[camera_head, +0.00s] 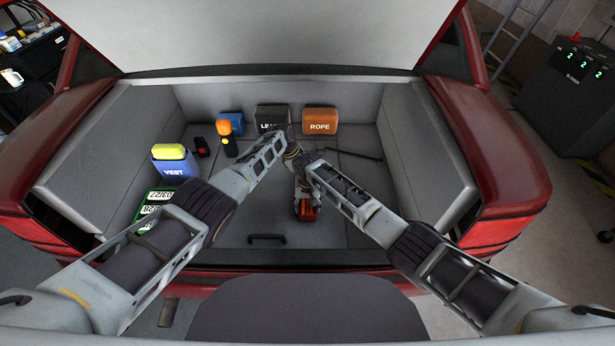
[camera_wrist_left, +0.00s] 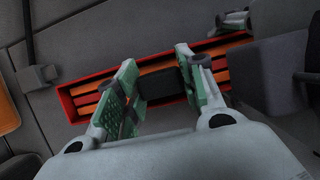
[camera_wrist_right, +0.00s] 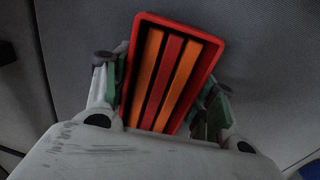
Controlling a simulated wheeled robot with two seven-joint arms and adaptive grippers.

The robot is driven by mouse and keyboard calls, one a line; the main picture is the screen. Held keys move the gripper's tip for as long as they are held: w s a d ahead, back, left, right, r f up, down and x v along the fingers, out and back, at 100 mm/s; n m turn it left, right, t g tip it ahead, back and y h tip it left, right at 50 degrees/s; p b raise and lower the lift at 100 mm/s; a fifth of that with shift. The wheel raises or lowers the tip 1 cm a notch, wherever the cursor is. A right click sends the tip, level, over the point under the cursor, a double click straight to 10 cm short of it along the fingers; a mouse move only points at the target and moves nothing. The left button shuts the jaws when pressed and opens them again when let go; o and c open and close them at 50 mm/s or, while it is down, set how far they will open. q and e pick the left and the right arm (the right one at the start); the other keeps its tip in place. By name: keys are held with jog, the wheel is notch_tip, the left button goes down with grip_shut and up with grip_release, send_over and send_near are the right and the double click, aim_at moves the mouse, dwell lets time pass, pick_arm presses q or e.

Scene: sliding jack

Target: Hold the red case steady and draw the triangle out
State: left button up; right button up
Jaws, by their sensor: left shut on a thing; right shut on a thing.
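The red case (camera_head: 306,213) lies on the trunk floor at the centre, mostly hidden by my arms in the head view. In the right wrist view the case (camera_wrist_right: 182,23) is an open red tray with the orange and red bars of the folded triangle (camera_wrist_right: 153,62) inside it. My right gripper (camera_wrist_right: 163,88) is shut on the case across its sides. In the left wrist view the triangle (camera_wrist_left: 95,98) lies along the case. My left gripper (camera_wrist_left: 158,76) is shut on a black block at the middle of the triangle; the exact contact is partly hidden.
A green numbered plate (camera_head: 153,204) lies at left. A black floor handle (camera_head: 266,238) is in front. Floor at right is mostly clear.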

pick_arm(q)
jog(key=shift+c, duration=0.5)
jog(key=shift+r, duration=2.1)
dwell(1.2)
dwell(0.5)
pick_arm(e)
jog(key=o, duration=1.1)
jog(key=shift+r, duration=0.1)
jog(key=shift+r, duration=5.9)
pick_arm(q)
jog(key=shift+r, duration=0.25)
pick_arm(e)
jog(key=shift+r, duration=0.2)
